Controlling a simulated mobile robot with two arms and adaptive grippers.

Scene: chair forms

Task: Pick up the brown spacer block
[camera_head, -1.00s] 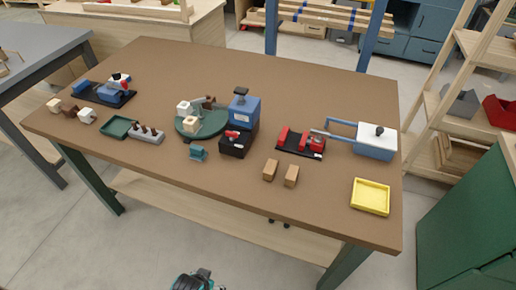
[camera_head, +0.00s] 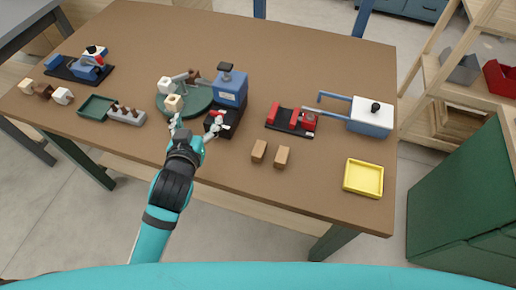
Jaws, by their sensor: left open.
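Two tan-brown blocks stand side by side near the front edge of the table: a left one (camera_head: 259,151) and a right one (camera_head: 282,157). A darker brown block (camera_head: 43,92) sits between two pale blocks at the far left, and a brown piece (camera_head: 193,76) is on the green round table. I cannot tell which is the spacer block. My left gripper (camera_head: 196,126) is open and empty over the front edge, in front of the green round table and left of the tan-brown blocks. It hides the small teal block's place. My right gripper is not in view.
Close to the gripper are the green round table (camera_head: 184,106) and a blue and black device (camera_head: 230,90). A red clamp (camera_head: 292,120), a white-lidded blue box (camera_head: 371,115) and a yellow tray (camera_head: 363,178) stand to the right. The brown tabletop (camera_head: 320,185) is clear around the tan-brown blocks.

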